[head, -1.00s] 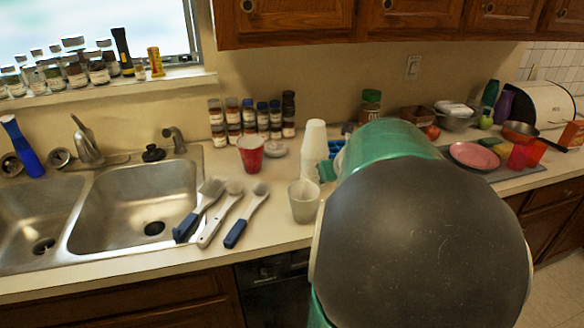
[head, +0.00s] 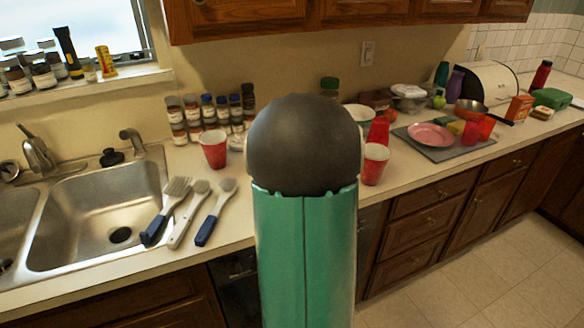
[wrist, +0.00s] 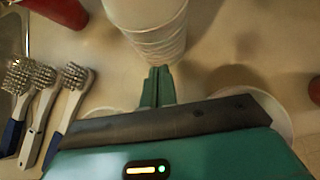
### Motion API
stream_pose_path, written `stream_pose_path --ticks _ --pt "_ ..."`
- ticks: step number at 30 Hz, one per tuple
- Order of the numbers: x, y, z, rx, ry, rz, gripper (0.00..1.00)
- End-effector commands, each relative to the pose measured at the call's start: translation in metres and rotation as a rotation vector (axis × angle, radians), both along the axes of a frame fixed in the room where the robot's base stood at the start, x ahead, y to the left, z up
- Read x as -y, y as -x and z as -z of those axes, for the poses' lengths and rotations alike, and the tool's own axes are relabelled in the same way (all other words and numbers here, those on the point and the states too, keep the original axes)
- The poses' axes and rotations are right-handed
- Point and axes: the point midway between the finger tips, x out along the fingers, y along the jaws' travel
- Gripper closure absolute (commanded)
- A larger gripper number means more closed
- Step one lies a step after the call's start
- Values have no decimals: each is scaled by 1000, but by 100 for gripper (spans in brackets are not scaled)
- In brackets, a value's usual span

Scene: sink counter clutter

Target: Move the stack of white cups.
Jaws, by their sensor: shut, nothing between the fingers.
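The stack of white cups (wrist: 150,30) stands at the top middle of the wrist view, with several rims showing one above another. My gripper (wrist: 157,72) is shut and empty, its fingertips pointing at the stack's near side. The tips look very close to the stack; I cannot tell whether they touch it. In the head view my own arm hides the stack and the gripper. A pale round rim (wrist: 278,118) shows beside the gripper body at right in the wrist view, partly covered.
Three brushes (head: 180,207) lie left of my arm beside the sink (head: 100,205). A red cup (head: 213,150) stands behind them. More red cups (head: 375,165) stand right of my arm, near a grey board (head: 455,153) with a pink plate (head: 431,136). Spice jars (head: 207,112) line the wall.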

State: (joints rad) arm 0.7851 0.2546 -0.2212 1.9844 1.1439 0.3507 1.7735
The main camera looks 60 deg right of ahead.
Motion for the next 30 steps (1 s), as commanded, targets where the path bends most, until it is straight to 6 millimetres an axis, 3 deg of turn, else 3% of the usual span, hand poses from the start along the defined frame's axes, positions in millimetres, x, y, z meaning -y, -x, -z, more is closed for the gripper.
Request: stream_pose_path --ticks 6,20,30 --pt "9 -17 1 -2 -1 -1 100" --pt "14 -24 1 -2 -1 -2 100" --pt "47 -73 1 -4 1 -3 100"
